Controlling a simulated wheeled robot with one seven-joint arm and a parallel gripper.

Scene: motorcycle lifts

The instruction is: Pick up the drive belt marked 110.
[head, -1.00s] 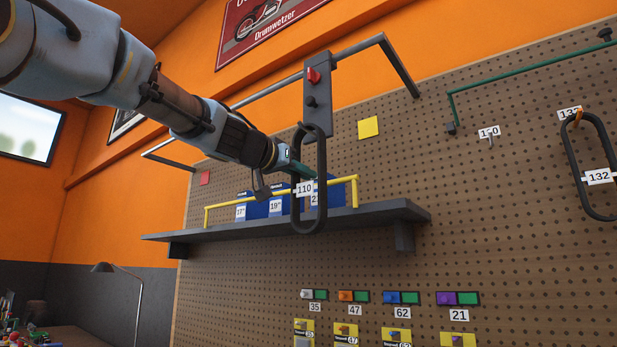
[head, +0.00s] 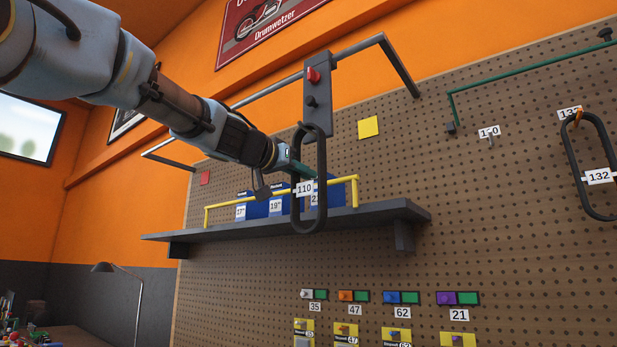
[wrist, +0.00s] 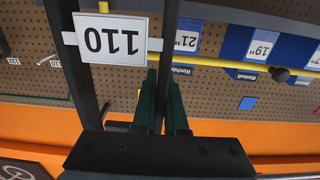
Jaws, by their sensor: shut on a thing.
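The drive belt marked 110 (head: 321,205) is a long black loop with a white 110 tag (head: 304,188), hanging upright in front of the shelf in the head view. My gripper (head: 303,170) is shut on one side strand of it. In the wrist view the belt (wrist: 172,40) runs between my gripper's fingers (wrist: 163,95), and its tag (wrist: 112,39) appears upside down beside them. The exact contact at the fingertips is partly hidden in the head view.
A shelf (head: 400,212) with a yellow rail (head: 340,181) and blue boxes (head: 262,207) is close behind the belt. A grey switch box (head: 317,98) hangs just above. A belt marked 132 (head: 609,206) hangs on the pegboard at right, near an empty hook labelled 110 (head: 490,132).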

